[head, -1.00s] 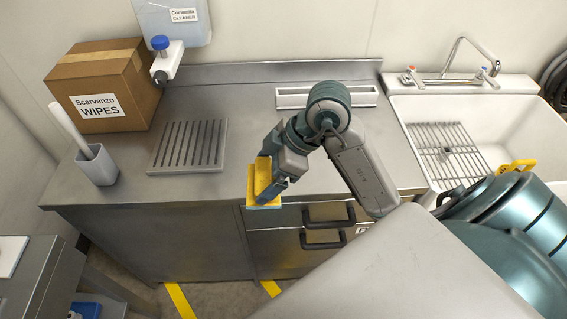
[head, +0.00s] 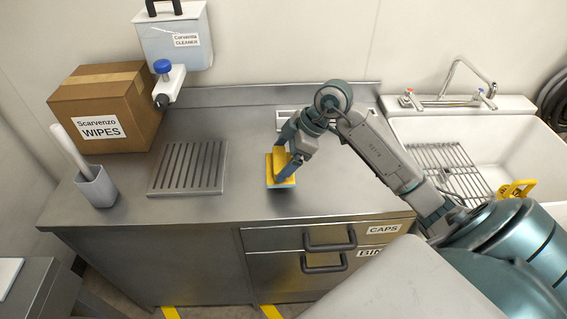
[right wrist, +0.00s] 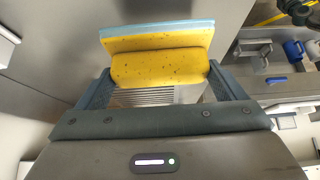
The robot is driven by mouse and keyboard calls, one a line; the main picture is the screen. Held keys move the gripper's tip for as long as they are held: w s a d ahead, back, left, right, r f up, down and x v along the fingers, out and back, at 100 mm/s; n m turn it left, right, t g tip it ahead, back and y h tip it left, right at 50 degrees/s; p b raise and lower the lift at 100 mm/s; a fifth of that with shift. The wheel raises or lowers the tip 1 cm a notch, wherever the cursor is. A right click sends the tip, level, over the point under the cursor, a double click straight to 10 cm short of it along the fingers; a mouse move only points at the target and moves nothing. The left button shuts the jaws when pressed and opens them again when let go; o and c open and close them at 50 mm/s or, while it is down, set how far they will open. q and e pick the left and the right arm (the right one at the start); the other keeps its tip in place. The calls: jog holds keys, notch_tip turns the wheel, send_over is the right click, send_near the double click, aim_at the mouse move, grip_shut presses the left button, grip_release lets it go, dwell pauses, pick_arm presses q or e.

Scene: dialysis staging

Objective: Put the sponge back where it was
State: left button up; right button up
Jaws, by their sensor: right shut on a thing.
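The sponge (head: 271,174) is yellow with a light blue layer. In the head view it is over the front middle of the steel counter, right of the slatted drain plate. My right gripper (head: 287,165) is shut on it. In the right wrist view the sponge (right wrist: 160,42) spans between the two fingers of the right gripper (right wrist: 160,85), its blue layer on the far side. I cannot tell whether the sponge touches the counter. A white shallow tray (head: 288,113) at the counter's back is mostly hidden behind my right arm. My left gripper is not in view.
The slatted drain plate (head: 189,167), a grey cup with a white handle (head: 97,187) and a wipes box (head: 105,108) are on the left. A cleaner canister (head: 174,42) hangs behind. The sink (head: 510,130) is right. Counter (head: 215,207) around the sponge is clear.

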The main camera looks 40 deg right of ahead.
jog(key=shift+d+f+p, duration=0.1)
jog(key=shift+f+p, duration=0.2)
jog(key=shift+f, duration=1.5)
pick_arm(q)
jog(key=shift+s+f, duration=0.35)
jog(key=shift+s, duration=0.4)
pick_arm(e)
jog(key=shift+f, duration=0.1)
jog(key=o, duration=0.8)
jog(key=shift+c, duration=0.2)
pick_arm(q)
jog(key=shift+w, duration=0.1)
